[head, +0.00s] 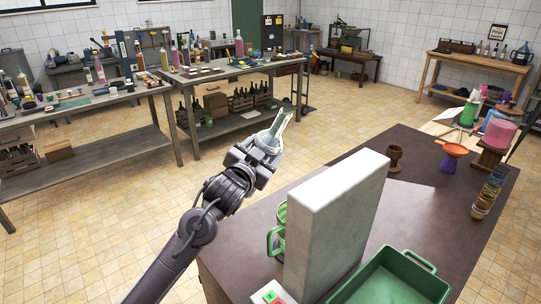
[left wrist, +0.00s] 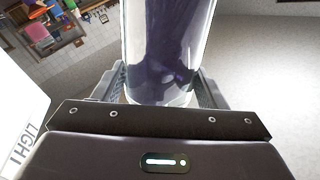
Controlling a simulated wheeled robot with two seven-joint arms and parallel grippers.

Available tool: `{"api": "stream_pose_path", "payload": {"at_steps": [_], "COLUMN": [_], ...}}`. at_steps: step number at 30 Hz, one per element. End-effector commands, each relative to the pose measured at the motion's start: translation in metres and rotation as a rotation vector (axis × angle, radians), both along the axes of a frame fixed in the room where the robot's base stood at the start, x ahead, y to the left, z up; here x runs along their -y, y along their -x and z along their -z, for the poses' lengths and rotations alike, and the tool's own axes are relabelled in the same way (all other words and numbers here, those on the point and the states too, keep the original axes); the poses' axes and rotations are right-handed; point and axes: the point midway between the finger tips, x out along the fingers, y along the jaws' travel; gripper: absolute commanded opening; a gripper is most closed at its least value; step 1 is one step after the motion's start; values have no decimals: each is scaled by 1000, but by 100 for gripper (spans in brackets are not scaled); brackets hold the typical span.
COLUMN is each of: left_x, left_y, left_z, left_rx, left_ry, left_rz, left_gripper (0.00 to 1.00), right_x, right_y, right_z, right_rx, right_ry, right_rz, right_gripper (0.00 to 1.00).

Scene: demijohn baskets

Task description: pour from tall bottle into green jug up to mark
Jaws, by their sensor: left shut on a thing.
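My left gripper (head: 262,161) is shut on a clear glass bottle (head: 274,134), held in the air beyond the dark table's far left edge. The bottle leans, with its narrow neck up and to the right in the head view. In the left wrist view the bottle's clear lower body (left wrist: 165,45) stands between the fingers; dark purple shows in or through it, and I cannot tell if that is liquid. The green jug (head: 275,240) stands on the table, mostly hidden behind a tall white block; its handle side shows. I cannot see its mark. My right gripper is out of view.
The tall white block (head: 335,225) stands close to the jug. A green tray (head: 395,280) lies at the front right. The table's middle right is clear.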

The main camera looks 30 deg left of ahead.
Motion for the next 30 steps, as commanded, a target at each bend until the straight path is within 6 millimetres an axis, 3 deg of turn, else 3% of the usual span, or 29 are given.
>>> {"api": "stream_pose_path", "payload": {"at_steps": [30], "left_x": [-43], "left_y": [6], "left_z": [49], "left_rx": [-63], "left_ry": [-548], "left_rz": [-3], "left_gripper": [0], "right_x": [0], "right_y": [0], "right_z": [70], "right_rx": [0], "right_ry": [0], "right_rz": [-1], "right_gripper": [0]}}
